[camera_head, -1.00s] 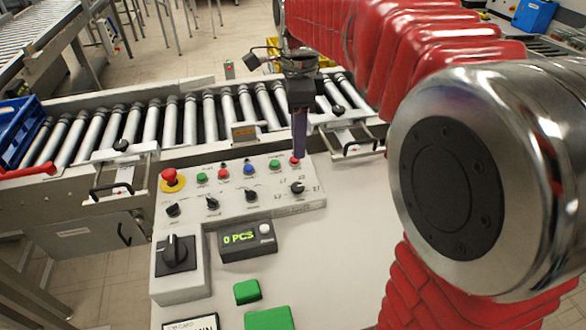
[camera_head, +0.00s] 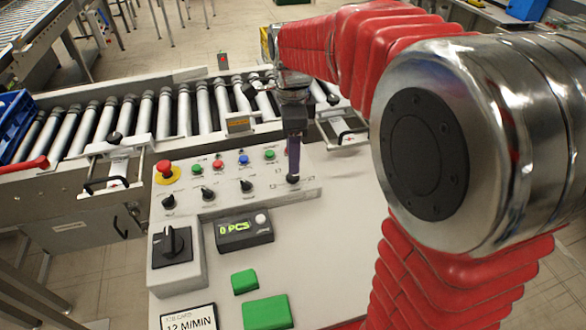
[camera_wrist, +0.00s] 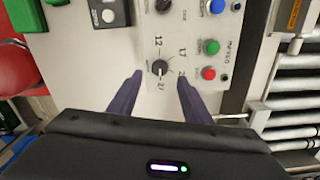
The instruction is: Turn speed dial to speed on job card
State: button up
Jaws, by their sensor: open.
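The speed dial is a small black knob (camera_wrist: 159,68) on the light control panel (camera_wrist: 205,25). The numbers 12, 17 and 27 are legible around it, with another partly covered by a finger. Which number its pointer faces is too small to tell. My gripper (camera_wrist: 160,77) is open, its two purple fingers on either side of the dial with gaps between. In the head view, my gripper (camera_head: 293,176) points down over the dial, mostly hiding it. The job card (camera_head: 188,319) at the bottom edge reads 12 M/MIN.
Several coloured buttons and other black knobs, including one knob (camera_head: 246,186), sit left of the dial. A red emergency stop (camera_head: 165,168) stands at the panel's left. A counter display (camera_head: 243,232) reads 0 PCS. The roller conveyor (camera_head: 180,110) runs behind. The tabletop right of the panel is clear.

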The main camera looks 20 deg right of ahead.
aim_at(293, 176)
notch_tip(293, 176, down, 6)
dwell(0.4)
jog(key=shift+c, duration=0.6)
jog(key=c, duration=0.9)
jog(key=shift+c, duration=0.2)
